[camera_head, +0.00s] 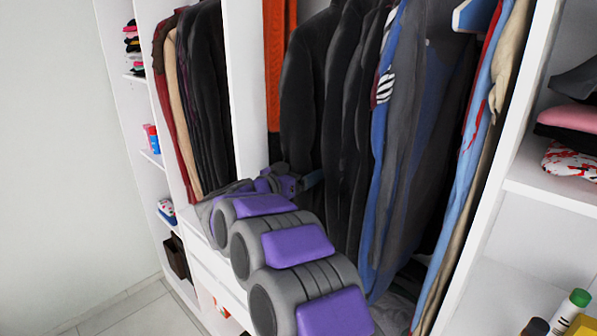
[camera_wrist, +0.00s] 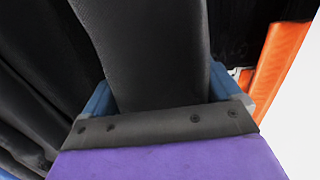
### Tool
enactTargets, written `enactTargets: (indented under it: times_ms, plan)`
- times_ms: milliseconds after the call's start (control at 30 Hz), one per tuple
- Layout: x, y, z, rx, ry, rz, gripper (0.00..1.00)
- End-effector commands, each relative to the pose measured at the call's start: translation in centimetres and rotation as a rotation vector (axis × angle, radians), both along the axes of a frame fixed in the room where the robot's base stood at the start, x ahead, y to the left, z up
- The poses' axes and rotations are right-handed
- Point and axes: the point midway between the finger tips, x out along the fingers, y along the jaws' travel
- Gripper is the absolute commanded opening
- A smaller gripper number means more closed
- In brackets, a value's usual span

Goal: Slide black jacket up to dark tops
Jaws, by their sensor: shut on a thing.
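The black jacket (camera_head: 303,95) hangs in the middle wardrobe section, at the left of the dark tops (camera_head: 345,85). Their edges meet or overlap in the head view, and I cannot tell if a gap lies between them. My gripper (camera_head: 303,181) is at the jacket's lower part. In the wrist view, my gripper (camera_wrist: 160,88) has one blue finger on each side of a black sleeve or panel of the jacket (camera_wrist: 150,45) and is shut on it. The dark tops (camera_wrist: 35,75) show at the left there. The rail is out of view.
An orange garment (camera_head: 274,60) hangs left of the jacket, by a white divider (camera_head: 243,90). Blue and grey clothes (camera_head: 405,130) hang right of the dark tops. Another section with dark clothes (camera_head: 205,85) is left of the divider. Right shelves (camera_head: 555,190) hold folded clothes.

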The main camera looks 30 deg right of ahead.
Motion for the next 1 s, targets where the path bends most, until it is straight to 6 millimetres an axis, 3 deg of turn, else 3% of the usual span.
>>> enactTargets:
  times_ms: [67, 100, 133, 400, 567, 1000]
  plan:
    - [-0.2, -0.1, 0.3, -0.004, -0.004, 0.0, 0.26]
    - [-0.2, -0.1, 0.3, -0.004, -0.004, 0.0, 0.95]
    - [-0.1, 0.0, 0.2, -0.003, -0.003, 0.0, 0.98]
    - [0.0, 0.1, 0.0, -0.001, 0.001, 0.001, 1.0]
    - [-0.5, 1.5, 0.0, 0.0, 0.0, 0.004, 1.0]
    - [-3.8, 10.3, -0.1, -0.001, 0.001, 0.007, 1.0]
